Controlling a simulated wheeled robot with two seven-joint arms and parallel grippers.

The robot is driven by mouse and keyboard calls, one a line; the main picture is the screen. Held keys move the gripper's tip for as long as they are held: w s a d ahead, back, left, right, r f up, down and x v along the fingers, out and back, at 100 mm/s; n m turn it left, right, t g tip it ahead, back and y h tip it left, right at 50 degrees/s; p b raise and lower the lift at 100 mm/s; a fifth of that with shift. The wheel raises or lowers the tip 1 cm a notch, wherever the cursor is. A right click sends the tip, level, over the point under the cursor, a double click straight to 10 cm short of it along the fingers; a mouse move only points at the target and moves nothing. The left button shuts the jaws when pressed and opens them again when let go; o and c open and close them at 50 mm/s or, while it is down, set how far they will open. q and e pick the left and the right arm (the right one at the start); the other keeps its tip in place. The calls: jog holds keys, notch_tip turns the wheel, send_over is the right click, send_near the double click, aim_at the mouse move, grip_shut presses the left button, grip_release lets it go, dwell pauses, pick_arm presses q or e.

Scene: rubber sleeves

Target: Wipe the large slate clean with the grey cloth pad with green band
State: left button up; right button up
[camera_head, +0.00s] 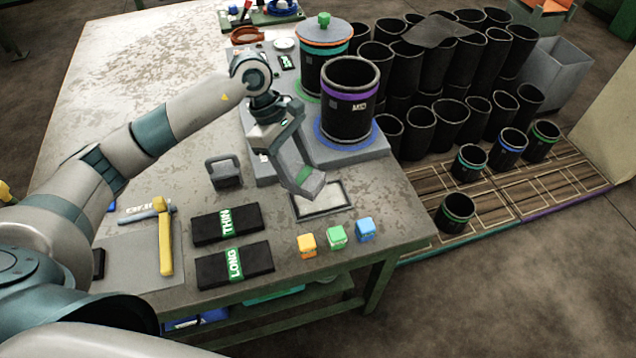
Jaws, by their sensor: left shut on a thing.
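The slate (332,203) is a dark-framed rectangle with a pale grey, smeared-looking face, lying flat near the right front edge of the table. My left gripper (290,158) is shut on the grey cloth pad (313,187), whose green band shows near the fingers. The pad is tilted and overlaps the slate's upper left part in the view. I cannot tell whether it touches the face. My right gripper is not in view.
A black sleeve with a purple band (346,105) stands on a grey block behind the slate. Orange (307,245), green (337,237) and blue (365,229) cubes sit in front. Black THIN (206,229) and LONG (213,271) pieces, a yellow-handled tool (163,240) and a grey weight (222,172) lie left.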

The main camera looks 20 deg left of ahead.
pick_arm(q)
jog(key=shift+s+a+f, duration=0.1)
jog(key=shift+s+a, duration=0.05)
jog(key=shift+a, duration=0.7)
jog(key=shift+f, duration=0.1)
